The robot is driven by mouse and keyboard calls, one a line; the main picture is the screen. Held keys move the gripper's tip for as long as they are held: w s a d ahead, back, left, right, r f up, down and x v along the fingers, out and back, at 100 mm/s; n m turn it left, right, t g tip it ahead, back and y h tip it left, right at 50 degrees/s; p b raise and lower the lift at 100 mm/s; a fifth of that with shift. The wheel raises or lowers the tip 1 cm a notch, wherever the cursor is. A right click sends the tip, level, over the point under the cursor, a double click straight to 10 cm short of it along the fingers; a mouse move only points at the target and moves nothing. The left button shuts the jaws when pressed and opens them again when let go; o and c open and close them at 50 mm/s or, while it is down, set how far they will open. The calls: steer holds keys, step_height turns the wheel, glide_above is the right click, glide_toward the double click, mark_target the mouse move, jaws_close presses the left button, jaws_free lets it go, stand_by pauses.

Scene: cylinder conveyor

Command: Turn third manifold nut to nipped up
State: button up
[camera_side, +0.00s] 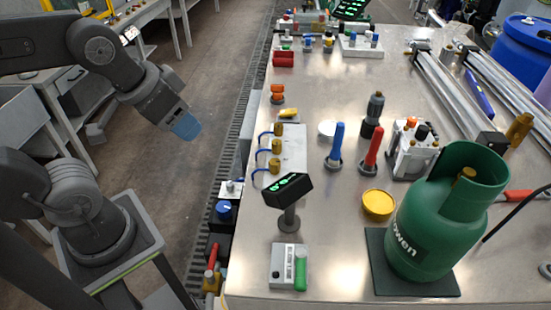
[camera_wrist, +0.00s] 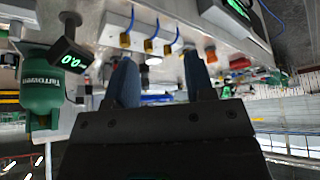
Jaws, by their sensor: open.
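A pale manifold block (camera_side: 294,152) lies on the steel table in the side view. Three brass nuts sit in a row along its left edge: the far nut (camera_side: 278,129), the middle nut (camera_side: 276,146) and the near nut (camera_side: 274,164). A blue hose runs from each. The frames do not show which counts as third or how tight any is. In the wrist view the manifold (camera_wrist: 140,22) and its nuts (camera_wrist: 149,46) appear beyond my fingers. My gripper (camera_side: 186,127) hangs left of the table, apart from the nuts. Its blue fingers (camera_wrist: 160,75) are spread and empty.
A black display (camera_side: 288,190) with green digits stands near the manifold. A green gas cylinder (camera_side: 437,222) stands on a dark mat at right. Blue and red handled tools (camera_side: 337,145) stand right of the manifold. Open floor lies between my arm and the table.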

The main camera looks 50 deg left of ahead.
step_height(320, 180, up, 3)
steer(key=n+g, duration=0.6)
glide_above(275, 162)
step_height(275, 162, down, 14)
steer(key=shift+r, duration=0.1)
jaws_close()
